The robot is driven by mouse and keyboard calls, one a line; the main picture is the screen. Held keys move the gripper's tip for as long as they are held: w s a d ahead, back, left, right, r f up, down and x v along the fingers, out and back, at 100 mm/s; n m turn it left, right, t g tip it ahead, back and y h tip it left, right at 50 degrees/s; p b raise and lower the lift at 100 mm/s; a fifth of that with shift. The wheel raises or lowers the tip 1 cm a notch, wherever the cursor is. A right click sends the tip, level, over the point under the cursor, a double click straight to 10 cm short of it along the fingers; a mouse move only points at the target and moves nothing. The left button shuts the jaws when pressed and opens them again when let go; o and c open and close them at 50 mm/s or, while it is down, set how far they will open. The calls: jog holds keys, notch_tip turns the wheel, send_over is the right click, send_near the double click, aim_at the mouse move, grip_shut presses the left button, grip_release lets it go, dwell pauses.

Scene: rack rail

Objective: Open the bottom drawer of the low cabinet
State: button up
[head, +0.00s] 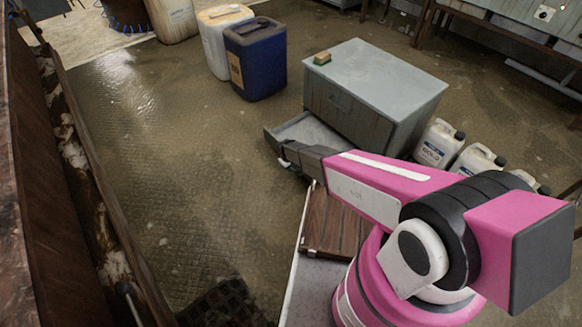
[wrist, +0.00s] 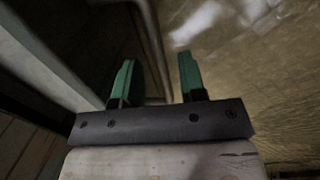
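The low grey cabinet (head: 375,75) stands right of centre in the head view. Its bottom drawer (head: 312,132) is pulled out, its pale inside showing, while the upper drawer (head: 340,104) is shut. My gripper (head: 283,152) is at the front of the bottom drawer, and my arm hides part of that front. In the wrist view my gripper (wrist: 156,82) has two green fingers standing well apart. A grey bar-like edge (wrist: 156,45) runs down to the gap between them. I cannot tell whether it is the handle or whether a finger touches it.
A green and tan sponge (head: 322,58) lies on the cabinet top. White jugs (head: 440,143) stand at its right. A blue canister (head: 256,60) and a white one (head: 217,38) stand behind left. The floor (head: 190,150) left of the drawer is clear and wet.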

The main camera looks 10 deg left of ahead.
jog(key=shift+r, duration=0.1)
notch_tip(320, 180, up, 10)
jog(key=s+a, duration=0.1)
jog(key=shift+s+a+r, duration=0.15)
jog(key=shift+s+r, duration=0.05)
jog(key=shift+s, duration=0.1)
dwell(0.5)
jog(key=s+d+r+m, duration=0.3)
jog(key=d+r, duration=0.8)
jog(key=d, duration=0.2)
jog(key=s+d+r+m+g+y, duration=0.1)
jog(key=s+d+r+m, duration=0.3)
jog(key=d+r, duration=0.8)
jog(key=s+d+r+m, duration=0.3)
jog(key=d+r, duration=0.8)
jog(key=d, duration=0.4)
jog(key=shift+s+d+r+g, duration=0.25)
jog(key=shift+s+d+g, duration=0.1)
jog(key=shift+s+g, duration=0.05)
